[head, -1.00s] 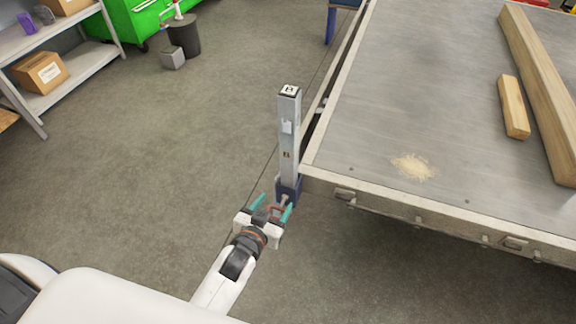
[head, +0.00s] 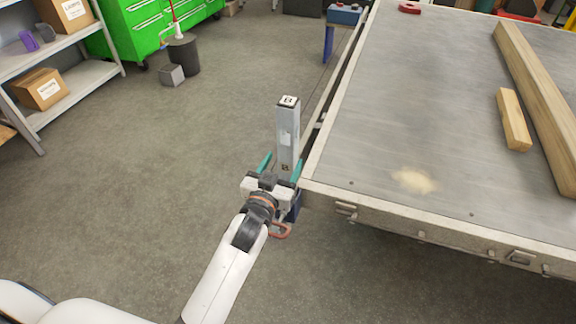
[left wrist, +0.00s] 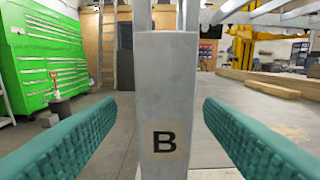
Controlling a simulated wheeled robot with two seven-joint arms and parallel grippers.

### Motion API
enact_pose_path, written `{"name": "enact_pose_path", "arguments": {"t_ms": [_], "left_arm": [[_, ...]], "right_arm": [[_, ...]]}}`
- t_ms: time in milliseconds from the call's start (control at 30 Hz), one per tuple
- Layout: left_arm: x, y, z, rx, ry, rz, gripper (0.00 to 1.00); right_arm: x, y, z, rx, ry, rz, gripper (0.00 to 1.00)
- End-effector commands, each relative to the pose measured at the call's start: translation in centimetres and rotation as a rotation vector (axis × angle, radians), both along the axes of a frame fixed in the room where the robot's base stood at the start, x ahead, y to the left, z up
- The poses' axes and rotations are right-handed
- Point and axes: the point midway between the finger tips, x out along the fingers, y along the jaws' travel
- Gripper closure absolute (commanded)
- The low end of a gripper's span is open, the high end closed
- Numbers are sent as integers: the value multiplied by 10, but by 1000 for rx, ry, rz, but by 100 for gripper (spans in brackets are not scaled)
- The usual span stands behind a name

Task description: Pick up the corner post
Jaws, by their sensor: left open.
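The corner post (head: 287,130) is a grey upright square bar with a "B" label on its top, standing in a blue socket (head: 293,208) at the near left corner of the trailer bed (head: 400,130). My left gripper (head: 281,164) is open, its teal fingers to either side of the post's lower part. In the left wrist view the post (left wrist: 167,90) fills the middle between the two fingers, with a "B" label on the near face and a visible space on both sides. The gripper hides part of the socket. My right gripper is not in view.
A long timber (head: 535,95) and a short block (head: 513,120) lie on the bed's right side, with sawdust (head: 413,181) near its front edge. A shelf with boxes (head: 40,90) and a green cabinet (head: 150,20) stand back left. The floor left of the post is clear.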

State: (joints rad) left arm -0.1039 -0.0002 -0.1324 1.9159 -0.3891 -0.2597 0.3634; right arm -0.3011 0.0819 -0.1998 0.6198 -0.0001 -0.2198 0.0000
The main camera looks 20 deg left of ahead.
Motion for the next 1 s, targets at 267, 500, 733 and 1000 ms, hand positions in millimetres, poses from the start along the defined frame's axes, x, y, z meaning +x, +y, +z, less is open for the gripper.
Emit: {"name": "enact_pose_path", "arguments": {"t_ms": [267, 500, 733, 1000], "left_arm": [[34, -5, 0, 0, -1, 0, 38], [35, -5, -1, 0, 0, 0, 38], [35, -5, -1, 0, 0, 0, 76], [35, -5, 1, 0, -5, -1, 100]], "right_arm": [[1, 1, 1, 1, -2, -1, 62], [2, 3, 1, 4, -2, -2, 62], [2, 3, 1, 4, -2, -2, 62], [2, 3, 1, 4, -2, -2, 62]]}}
